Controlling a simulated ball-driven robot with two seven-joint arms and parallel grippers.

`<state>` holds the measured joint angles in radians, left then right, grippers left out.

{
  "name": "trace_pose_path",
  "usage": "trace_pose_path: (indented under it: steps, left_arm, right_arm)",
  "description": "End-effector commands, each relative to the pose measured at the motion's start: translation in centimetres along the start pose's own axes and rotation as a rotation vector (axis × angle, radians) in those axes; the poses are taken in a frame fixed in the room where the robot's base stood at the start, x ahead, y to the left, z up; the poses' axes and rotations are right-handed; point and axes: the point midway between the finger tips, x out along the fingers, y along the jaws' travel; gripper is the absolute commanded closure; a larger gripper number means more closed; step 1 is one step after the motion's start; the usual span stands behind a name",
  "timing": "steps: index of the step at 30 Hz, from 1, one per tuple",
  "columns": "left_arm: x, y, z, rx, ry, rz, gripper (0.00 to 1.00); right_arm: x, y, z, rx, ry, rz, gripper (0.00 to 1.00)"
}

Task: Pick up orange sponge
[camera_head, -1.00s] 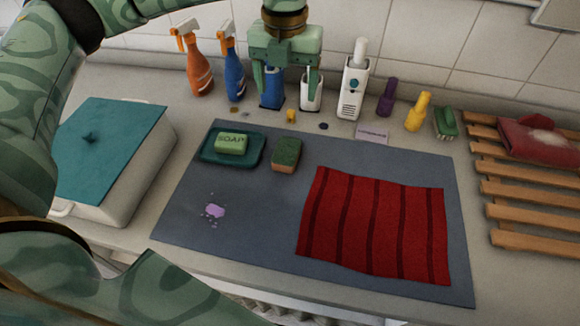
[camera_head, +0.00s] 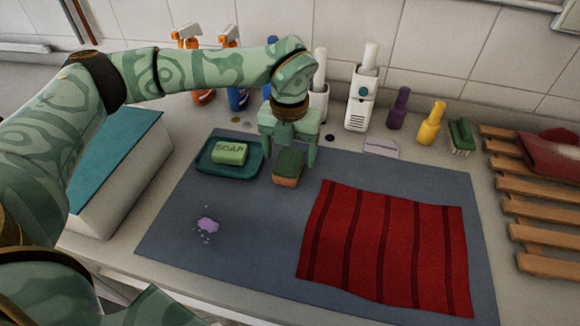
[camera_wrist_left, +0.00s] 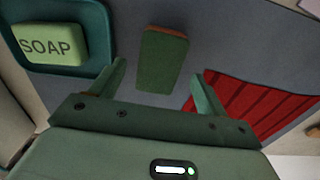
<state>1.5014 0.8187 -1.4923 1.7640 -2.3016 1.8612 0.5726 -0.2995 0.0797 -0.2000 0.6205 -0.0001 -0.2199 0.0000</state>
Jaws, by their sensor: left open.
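The orange sponge (camera_head: 287,168) lies on the grey-blue mat (camera_head: 180,235), with a green top and an orange side showing. In the left wrist view the sponge (camera_wrist_left: 162,60) lies ahead of and between the two fingers, nearly centred. My left gripper (camera_head: 290,155) points down just above and behind the sponge, fingers open on either side of it. In the left wrist view the gripper (camera_wrist_left: 158,85) is open with nothing between its fingertips. I cannot tell how high the fingertips are above the mat. My right gripper is not in view.
A green soap bar (camera_head: 230,153) on a teal dish (camera_head: 210,170) sits close left of the sponge. A red striped cloth (camera_head: 385,250) lies right. Bottles and a white dispenser (camera_head: 361,100) stand behind. A wooden rack (camera_head: 535,205) is far right. The mat's front left is clear except for a purple spill (camera_head: 207,224).

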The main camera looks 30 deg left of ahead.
Motion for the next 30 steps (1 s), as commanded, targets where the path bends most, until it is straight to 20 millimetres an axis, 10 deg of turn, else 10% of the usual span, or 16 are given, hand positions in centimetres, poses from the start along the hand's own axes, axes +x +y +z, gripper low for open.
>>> trace_pose_path:
  steps: [11,17,30]
  left_arm:
    - [3.3,0.1,0.1,0.001,0.000,0.001,0.25]
    - [3.3,0.1,0.1,0.001,0.000,0.001,0.72]
    - [2.3,0.1,0.1,0.000,-0.001,0.000,0.72]
  right_arm:
    - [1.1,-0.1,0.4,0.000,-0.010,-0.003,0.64]
    - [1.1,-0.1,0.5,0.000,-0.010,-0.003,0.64]
    - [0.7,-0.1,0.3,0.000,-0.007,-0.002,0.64]
